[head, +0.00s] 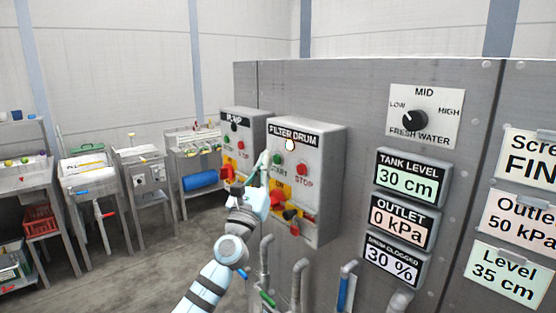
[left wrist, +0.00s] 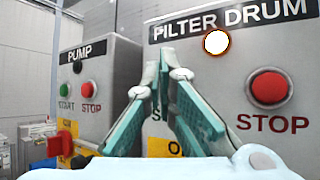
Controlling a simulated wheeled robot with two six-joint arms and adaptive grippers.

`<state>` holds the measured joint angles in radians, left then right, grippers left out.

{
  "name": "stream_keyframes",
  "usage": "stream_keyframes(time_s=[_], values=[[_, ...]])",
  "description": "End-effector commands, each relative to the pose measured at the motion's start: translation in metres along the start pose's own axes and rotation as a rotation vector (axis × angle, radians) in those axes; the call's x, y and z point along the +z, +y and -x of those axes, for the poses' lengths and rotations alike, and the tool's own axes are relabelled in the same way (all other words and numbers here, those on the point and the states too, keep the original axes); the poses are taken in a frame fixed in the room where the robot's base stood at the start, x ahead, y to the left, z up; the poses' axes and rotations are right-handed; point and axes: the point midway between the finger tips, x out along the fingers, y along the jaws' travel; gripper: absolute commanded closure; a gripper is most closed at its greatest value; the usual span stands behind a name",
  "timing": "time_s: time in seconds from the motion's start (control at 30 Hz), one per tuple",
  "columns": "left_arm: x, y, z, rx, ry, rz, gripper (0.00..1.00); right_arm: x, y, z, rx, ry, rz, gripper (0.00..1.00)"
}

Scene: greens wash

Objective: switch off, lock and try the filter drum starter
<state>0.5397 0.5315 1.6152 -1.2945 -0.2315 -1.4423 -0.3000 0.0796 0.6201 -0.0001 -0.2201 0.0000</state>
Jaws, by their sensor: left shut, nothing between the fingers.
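The filter drum starter (head: 328,165) is a grey box on the metal panel. It has a lit white lamp (head: 290,145), a green START button (head: 277,158) and a red STOP button (head: 302,169). My right gripper is not in view.
The pump starter (head: 240,140) is just left of the filter drum box. A selector knob (head: 414,119) and displays, including the tank level one (head: 411,178), are to the right. Pipes (head: 299,278) rise below the box. Sinks and benches stand along the left.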

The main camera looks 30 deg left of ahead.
Motion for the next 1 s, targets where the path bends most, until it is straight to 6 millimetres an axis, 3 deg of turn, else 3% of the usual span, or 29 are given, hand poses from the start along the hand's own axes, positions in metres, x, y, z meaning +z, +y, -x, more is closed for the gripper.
stream_keyframes(time_s=[0.27,0.7,1.0], values=[[0.002,0.003,0.003,0.0,0.0,-0.002,1.0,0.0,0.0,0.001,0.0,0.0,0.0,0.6],[0.023,0.023,0.032,0.0,0.0,-0.002,1.0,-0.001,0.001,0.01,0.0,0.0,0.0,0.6],[0.025,0.025,0.035,0.0,0.0,0.0,1.0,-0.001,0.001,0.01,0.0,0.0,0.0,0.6]])
